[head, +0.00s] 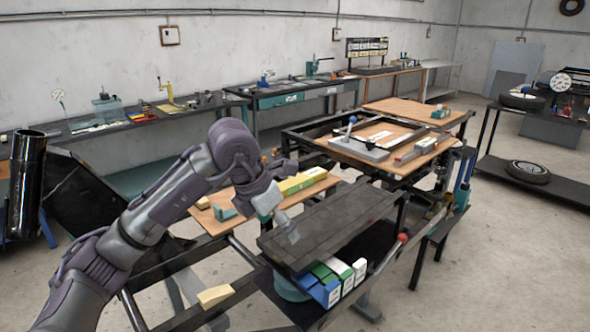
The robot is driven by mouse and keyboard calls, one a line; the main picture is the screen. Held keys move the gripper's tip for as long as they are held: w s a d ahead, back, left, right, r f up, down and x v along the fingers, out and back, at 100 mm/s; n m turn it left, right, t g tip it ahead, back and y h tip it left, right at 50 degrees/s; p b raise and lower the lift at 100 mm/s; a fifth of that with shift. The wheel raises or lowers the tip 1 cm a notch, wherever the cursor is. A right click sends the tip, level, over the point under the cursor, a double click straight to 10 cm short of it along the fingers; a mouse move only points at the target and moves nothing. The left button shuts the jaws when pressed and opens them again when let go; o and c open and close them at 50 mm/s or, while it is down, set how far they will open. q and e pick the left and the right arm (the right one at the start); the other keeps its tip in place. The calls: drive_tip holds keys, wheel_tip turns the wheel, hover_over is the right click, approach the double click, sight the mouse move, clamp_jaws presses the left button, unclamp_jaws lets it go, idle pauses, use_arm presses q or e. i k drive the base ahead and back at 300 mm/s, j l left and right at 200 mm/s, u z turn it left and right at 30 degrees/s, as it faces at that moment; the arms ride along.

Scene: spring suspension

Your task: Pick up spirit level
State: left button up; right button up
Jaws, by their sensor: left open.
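A yellow bar with some green on it (303,181), which looks like the spirit level, lies on a wooden board (322,187) near the middle of the head view. It is too small to make out any vials. My left gripper (291,236) comes in from the left and points down over the dark flat plate (345,222) in front of that board. It is open and apart from the yellow bar, nearer to me; its fingers are small and partly hard to make out. My right gripper is not in view.
Blue, green and white boxes (332,287) sit below the plate's front edge. A red-knobbed lever (403,238) stands at its right. A pale wooden block (215,296) lies at lower left. A bench with a grey device (358,147) is behind.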

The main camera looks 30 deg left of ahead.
sight(289, 186)
drive_tip(key=i+j, duration=0.95)
drive_tip(key=i, duration=0.1)
